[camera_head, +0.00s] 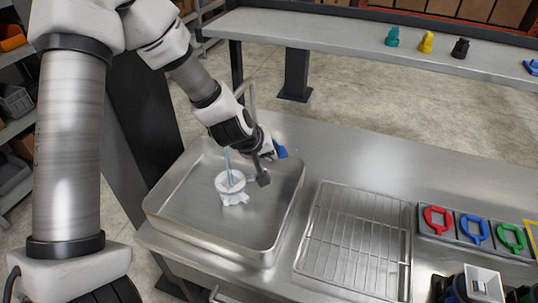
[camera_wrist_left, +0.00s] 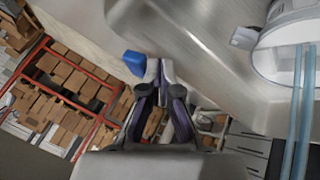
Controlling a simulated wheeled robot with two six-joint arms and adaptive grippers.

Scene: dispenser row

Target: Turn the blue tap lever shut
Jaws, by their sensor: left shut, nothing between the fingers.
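The blue tap lever (camera_head: 281,152) shows just right of my left gripper in the head view, partly hidden by it. In the left wrist view the lever (camera_wrist_left: 133,64) is close beside the left fingertip; I cannot tell whether they touch. My left gripper (camera_head: 263,178) is shut and empty, pointing down over the basin's right side; its fingertips also show in the wrist view (camera_wrist_left: 158,71). The tap's grey pipe (camera_head: 253,100) is mostly hidden behind my arm. A pale blue water stream (camera_head: 227,160) falls into a white cup (camera_head: 231,187).
The cup stands in a shallow steel basin (camera_head: 165,208). A wire rack (camera_head: 357,232) lies to its right, then red, blue and green ring-shaped pieces (camera_head: 474,230). A back shelf (camera_head: 340,36) holds small coloured items. The counter behind the rack is clear.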

